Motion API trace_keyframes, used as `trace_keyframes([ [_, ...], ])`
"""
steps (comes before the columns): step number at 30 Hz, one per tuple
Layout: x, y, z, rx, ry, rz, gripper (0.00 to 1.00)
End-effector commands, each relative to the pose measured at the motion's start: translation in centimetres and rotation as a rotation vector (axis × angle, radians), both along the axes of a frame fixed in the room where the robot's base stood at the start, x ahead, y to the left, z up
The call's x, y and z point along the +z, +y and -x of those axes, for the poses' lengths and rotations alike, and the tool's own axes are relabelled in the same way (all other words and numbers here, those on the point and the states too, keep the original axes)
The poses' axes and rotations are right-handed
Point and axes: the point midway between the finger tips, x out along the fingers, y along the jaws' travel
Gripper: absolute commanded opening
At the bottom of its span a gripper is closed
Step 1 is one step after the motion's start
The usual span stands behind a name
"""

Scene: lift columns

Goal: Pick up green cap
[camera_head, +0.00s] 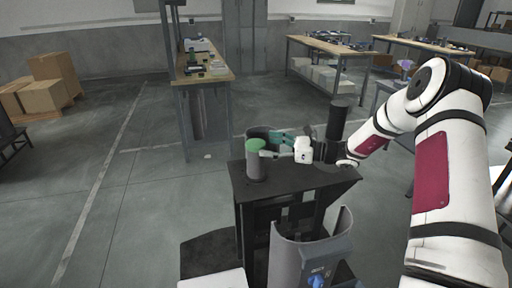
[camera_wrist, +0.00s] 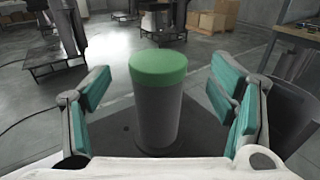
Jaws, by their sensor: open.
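The green cap (camera_head: 255,144) sits on top of a grey cylinder (camera_head: 256,166) that stands upright on a small black table (camera_head: 290,182). In the wrist view the green cap (camera_wrist: 158,68) is in the middle, on the cylinder (camera_wrist: 158,115). My gripper (camera_head: 270,146) is at the cylinder's right side in the head view. In the wrist view its teal-padded fingers (camera_wrist: 166,105) are open, one on each side of the cylinder with a gap to it. The fingers are apart from the cap.
A workbench (camera_head: 222,74) is farther back. Cardboard boxes (camera_head: 45,95) lie at the left. The floor left of the table is clear.

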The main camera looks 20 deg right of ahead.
Motion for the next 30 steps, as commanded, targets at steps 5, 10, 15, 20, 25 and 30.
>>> trace_keyframes([
  [5,-0.2,1.7,-0.8,0.003,-0.001,-0.002,0.78],
  [10,-0.4,3.7,-2.2,0.003,-0.001,0.0,0.78],
  [15,-0.6,4.2,-2.6,0.0,-0.001,0.001,0.78],
  [20,-0.5,4.2,-2.6,0.0,-0.001,0.001,0.68],
  [25,-0.5,4.2,-2.6,0.0,-0.001,0.001,0.3],
  [30,-0.5,4.2,-2.6,0.0,-0.001,0.001,0.25],
])
